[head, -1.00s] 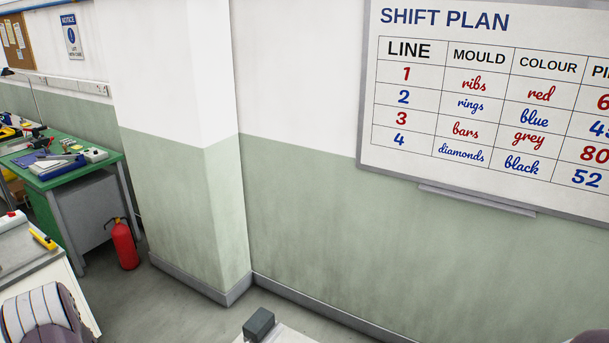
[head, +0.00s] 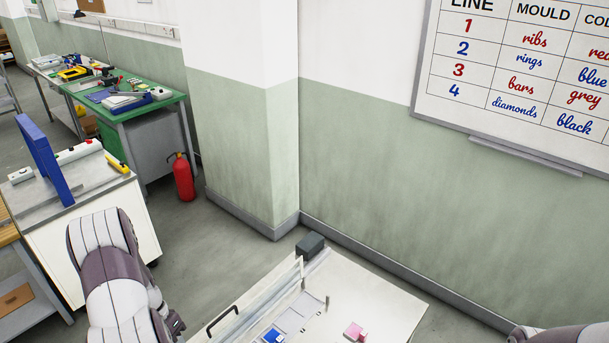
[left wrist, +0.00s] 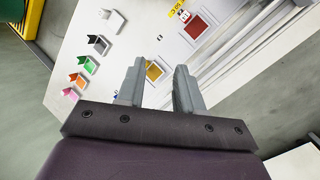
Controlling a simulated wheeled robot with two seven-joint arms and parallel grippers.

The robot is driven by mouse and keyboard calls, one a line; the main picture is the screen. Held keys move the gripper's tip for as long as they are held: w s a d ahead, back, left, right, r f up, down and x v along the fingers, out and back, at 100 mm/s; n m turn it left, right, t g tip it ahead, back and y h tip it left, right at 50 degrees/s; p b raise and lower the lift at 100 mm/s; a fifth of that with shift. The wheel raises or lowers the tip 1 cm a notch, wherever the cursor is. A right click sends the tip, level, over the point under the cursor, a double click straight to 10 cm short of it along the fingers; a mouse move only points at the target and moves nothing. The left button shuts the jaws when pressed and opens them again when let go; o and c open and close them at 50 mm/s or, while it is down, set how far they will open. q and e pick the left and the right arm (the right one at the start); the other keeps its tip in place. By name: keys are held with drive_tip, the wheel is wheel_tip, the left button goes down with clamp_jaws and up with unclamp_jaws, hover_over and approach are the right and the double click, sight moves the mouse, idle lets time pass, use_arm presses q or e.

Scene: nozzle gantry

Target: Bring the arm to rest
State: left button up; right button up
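My left arm (head: 112,265) comes in at the lower left of the head view, bent downward, with its end cut off by the bottom edge. In the left wrist view my left gripper (left wrist: 160,66) has its two grey fingers apart, with nothing held between them. A yellow square (left wrist: 154,71) on the white table (left wrist: 70,42) shows behind the fingers; the height above it is hard to tell. Only a bit of my right arm (head: 545,335) shows at the lower right of the head view; its gripper is out of view.
The white table carries a rail with a dark block (head: 310,244), a blue piece (head: 273,336) and a pink piece (head: 355,331). Several small coloured pieces stand in a row in the left wrist view. A white cabinet (head: 95,228) and fire extinguisher (head: 184,177) are at left.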

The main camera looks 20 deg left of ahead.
use_arm(q)
drive_tip(key=s+d+f+m+t+y+b, duration=0.1)
drive_tip(key=d+t+y+b, duration=0.2)
drive_tip(key=d+b, duration=1.7)
drive_tip(key=d+y, duration=0.1)
drive_tip(key=d, duration=0.4)
drive_tip(key=shift+s+f+t, duration=0.2)
drive_tip(key=shift+s+t, duration=0.05)
drive_tip(key=shift+t, duration=0.05)
